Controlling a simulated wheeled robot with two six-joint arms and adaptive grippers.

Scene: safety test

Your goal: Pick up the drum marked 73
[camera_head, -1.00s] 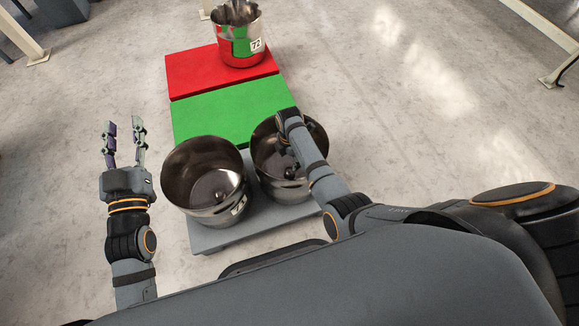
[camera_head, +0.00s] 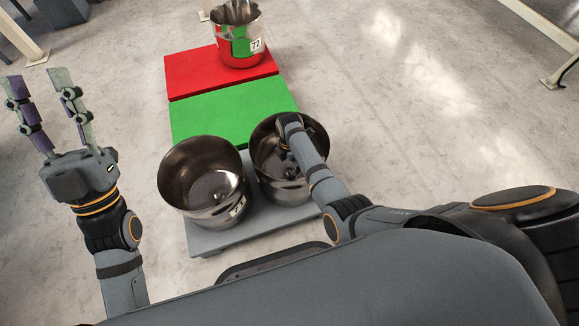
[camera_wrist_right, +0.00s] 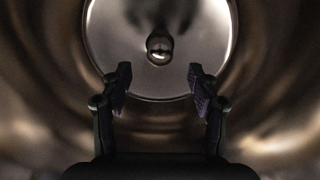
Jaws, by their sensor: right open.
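Two open steel drums stand side by side on a grey platform (camera_head: 215,241). The left drum (camera_head: 183,200) has a small white label (camera_head: 237,207) whose number I cannot read. No label shows on the right drum (camera_head: 285,190). My right gripper (camera_wrist_right: 160,78) is inside the right drum, fingers apart, with a round knob (camera_wrist_right: 159,46) on the drum's bottom ahead of them and nothing between them. My left gripper (camera_head: 37,82) is open and empty, raised left of the drums.
A third steel drum marked 72 (camera_head: 238,42) stands on a red platform (camera_head: 200,78). An empty green platform (camera_head: 228,110) lies between red and grey. Pale metal legs (camera_head: 565,70) stand at the upper right. Floor right of the platforms is clear.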

